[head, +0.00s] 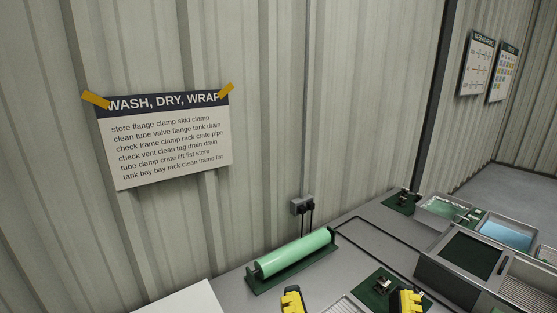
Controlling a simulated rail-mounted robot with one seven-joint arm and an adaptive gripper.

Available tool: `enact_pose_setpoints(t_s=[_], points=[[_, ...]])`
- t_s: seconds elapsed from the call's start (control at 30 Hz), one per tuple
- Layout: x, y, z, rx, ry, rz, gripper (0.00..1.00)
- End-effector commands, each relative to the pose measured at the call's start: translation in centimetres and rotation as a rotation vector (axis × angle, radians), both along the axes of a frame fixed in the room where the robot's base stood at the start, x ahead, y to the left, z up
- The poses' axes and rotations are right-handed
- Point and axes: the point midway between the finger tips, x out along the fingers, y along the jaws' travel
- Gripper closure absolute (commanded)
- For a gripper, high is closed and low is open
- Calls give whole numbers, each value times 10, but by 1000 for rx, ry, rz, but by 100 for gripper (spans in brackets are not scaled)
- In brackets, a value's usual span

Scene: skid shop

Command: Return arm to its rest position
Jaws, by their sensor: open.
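My gripper (350,300) shows at the bottom edge of the head view as two yellow and black fingertips. They stand wide apart, so it is open. I see nothing held between them. The fingertips are over the near part of the grey bench (225,284), in front of a green roll on a dark green stand (295,255). The rest of my arm is out of view.
A small clamp-like part on a green mat (378,283) lies near the right fingertip. Metal trays (470,258) and a blue-filled bin (505,234) stand at the right. A corrugated wall with a sign (165,140) and an outlet (302,205) rises behind the bench.

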Motion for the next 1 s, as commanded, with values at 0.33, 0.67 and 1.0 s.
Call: enact_pose_setpoints(t_s=[0.33, 0.67, 1.0], points=[[0, 0, 182, 5, 0, 1, 14], [0, -1, 245, 8, 0, 2, 17], [1, 0, 240, 10, 5, 3, 17]])
